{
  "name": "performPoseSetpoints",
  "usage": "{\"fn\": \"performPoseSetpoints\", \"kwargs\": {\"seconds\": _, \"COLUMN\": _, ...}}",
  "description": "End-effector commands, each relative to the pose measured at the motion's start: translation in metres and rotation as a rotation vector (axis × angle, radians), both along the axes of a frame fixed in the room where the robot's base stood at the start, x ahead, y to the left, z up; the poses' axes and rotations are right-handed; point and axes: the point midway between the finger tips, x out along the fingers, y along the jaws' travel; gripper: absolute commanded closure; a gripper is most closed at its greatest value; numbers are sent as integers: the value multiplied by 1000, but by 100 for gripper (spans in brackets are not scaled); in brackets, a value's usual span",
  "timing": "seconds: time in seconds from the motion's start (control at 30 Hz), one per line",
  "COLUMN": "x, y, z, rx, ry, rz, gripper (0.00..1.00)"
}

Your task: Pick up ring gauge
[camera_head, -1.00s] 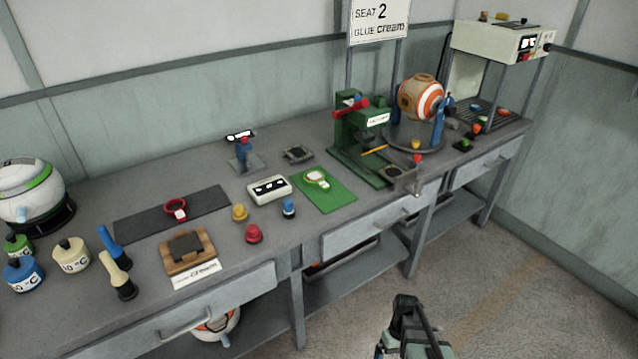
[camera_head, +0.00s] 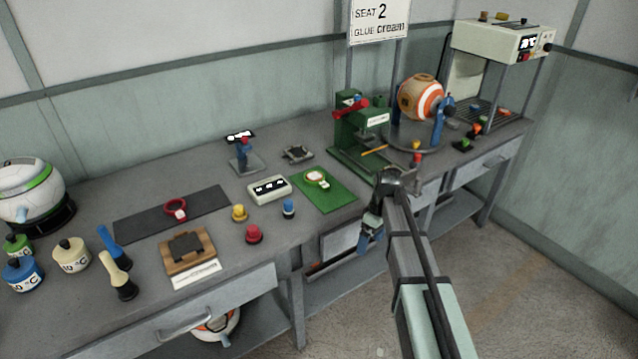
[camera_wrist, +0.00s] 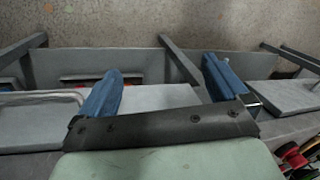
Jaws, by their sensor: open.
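Two ring-shaped pieces with short handles lie on the bench, and I cannot tell for sure which is the ring gauge. A red ring (camera_head: 175,206) with a white tag lies on a dark mat (camera_head: 130,228) at the left. A pale ring with an orange-red edge (camera_head: 317,178) lies on a green mat (camera_head: 335,198) near the middle. My gripper (camera_head: 368,236) is in front of the bench edge, right of the green mat and apart from both rings. In the wrist view, its blue fingers (camera_wrist: 162,88) are spread with nothing between them.
A green press (camera_head: 352,135) stands behind my gripper. Yellow (camera_head: 239,212), red (camera_head: 254,233) and blue (camera_head: 289,208) knobs stand between the mats, near a pale block (camera_head: 268,189). Drawer fronts and handles line the bench's front edge. Open floor lies at the right.

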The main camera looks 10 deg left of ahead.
Motion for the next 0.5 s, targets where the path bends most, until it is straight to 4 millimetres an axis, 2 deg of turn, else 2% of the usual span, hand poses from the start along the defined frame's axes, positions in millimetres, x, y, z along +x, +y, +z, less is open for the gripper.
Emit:
{"fn": "performPoseSetpoints", "kwargs": {"seconds": 0.03, "x": 10, "y": 7, "z": 16, "rx": 9, "ry": -14, "rz": 26, "gripper": 0}}
{"fn": "performPoseSetpoints", "kwargs": {"seconds": 0.23, "x": 35, "y": 28, "z": 66, "rx": 36, "ry": -57, "rz": 125, "gripper": 0}}
{"fn": "performPoseSetpoints", "kwargs": {"seconds": 0.37, "x": 80, "y": 64, "z": 98, "rx": 32, "ry": -94, "rz": 238, "gripper": 0}}
{"fn": "performPoseSetpoints", "kwargs": {"seconds": 0.5, "x": 129, "y": 111, "z": 128, "rx": 11, "ry": -135, "rz": 368, "gripper": 0}}
